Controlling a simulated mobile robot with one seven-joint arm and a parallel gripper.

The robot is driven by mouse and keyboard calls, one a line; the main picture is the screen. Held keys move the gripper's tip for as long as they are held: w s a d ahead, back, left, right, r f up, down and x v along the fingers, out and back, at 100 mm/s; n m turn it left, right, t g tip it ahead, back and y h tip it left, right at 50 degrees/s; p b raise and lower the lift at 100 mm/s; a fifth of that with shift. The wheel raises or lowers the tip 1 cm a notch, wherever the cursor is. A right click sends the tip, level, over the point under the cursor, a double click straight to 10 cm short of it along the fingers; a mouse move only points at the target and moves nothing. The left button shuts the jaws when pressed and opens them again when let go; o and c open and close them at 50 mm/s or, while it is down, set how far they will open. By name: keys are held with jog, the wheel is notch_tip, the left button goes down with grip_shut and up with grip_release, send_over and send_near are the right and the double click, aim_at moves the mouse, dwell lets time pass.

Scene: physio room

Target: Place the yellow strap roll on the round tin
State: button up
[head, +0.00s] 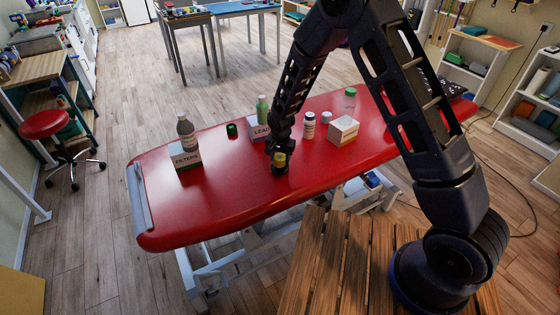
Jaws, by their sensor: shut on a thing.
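The yellow strap roll (281,159) is small and sits between the fingers of my gripper (279,157), which is shut on it. A dark, low round thing (280,170), which looks like the round tin, stands on the red table top directly beneath the roll. The roll appears at or just above its top; I cannot tell whether they touch. The fingers partly hide the roll.
The red padded table (215,205) also bears a FILTERS box (186,160) with a grey bottle (186,131), a LEAD box (261,131), a green roll (231,130), a white bottle (309,126) and a white box (343,131). Its front left is clear.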

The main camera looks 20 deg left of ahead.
aim_at(281, 159)
jog(key=shift+f, duration=0.75)
jog(key=shift+f, duration=0.15)
jog(key=o, duration=1)
jog(key=r, duration=0.8)
jog(key=s+r, duration=0.1)
jog(key=r, duration=0.3)
jog(key=shift+s+d+r, duration=0.1)
jog(key=shift+d, duration=0.15)
jog(key=shift+r, duration=0.1)
